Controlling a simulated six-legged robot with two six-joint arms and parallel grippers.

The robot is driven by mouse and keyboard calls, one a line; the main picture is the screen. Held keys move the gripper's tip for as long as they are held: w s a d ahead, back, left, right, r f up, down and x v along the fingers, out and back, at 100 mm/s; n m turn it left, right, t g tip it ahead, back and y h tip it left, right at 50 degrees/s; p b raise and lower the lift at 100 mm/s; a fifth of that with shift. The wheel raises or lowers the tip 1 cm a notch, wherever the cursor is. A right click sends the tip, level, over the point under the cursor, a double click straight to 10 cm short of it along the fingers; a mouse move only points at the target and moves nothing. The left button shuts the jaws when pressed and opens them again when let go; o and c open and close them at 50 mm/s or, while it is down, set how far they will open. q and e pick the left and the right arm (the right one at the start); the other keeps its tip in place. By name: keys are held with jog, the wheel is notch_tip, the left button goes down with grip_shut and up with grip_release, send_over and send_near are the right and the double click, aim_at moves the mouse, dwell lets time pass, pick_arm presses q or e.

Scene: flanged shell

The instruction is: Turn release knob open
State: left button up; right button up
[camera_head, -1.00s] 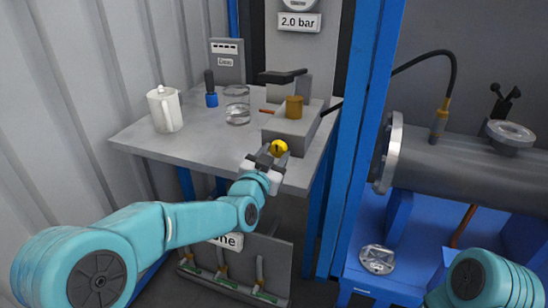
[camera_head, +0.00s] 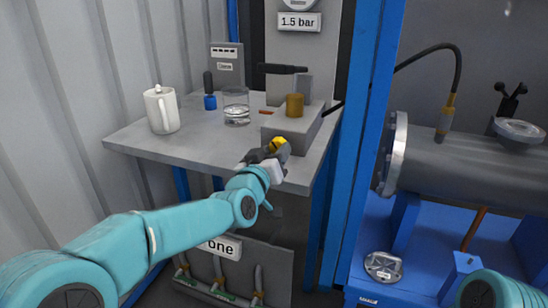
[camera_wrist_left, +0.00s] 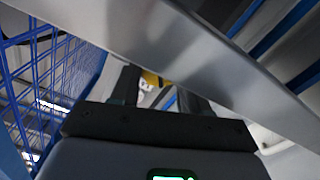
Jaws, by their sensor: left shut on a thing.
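The release knob, a small yellow knob (camera_head: 279,143), sits on the front face of a grey block (camera_head: 292,122) at the table's front right. My left gripper (camera_head: 272,152) is at the knob and shut on it, its fingers hiding much of it. In the left wrist view the yellow knob (camera_wrist_left: 150,79) shows between the two dark fingers (camera_wrist_left: 158,88). The upper part of that view is crossed by a grey edge. Of my right arm only a teal link shows at the lower right; its gripper is out of view.
On the grey table (camera_head: 165,148) stand a white jug (camera_head: 161,110), a glass beaker (camera_head: 236,106) and a blue-based tool (camera_head: 210,100). A brass cylinder (camera_head: 294,105) tops the block. A display (camera_head: 299,22) reads 1.5 bar. A blue post (camera_head: 352,140) separates the table from a grey flanged shell (camera_head: 460,172).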

pick_arm(q)
jog(key=shift+f, duration=0.1)
dwell(0.3)
jog(key=o, duration=1.1)
jog(key=shift+c, duration=0.2)
jog(key=p+v, duration=0.1)
jog(key=v, duration=1.5)
jog(key=shift+s, duration=0.2)
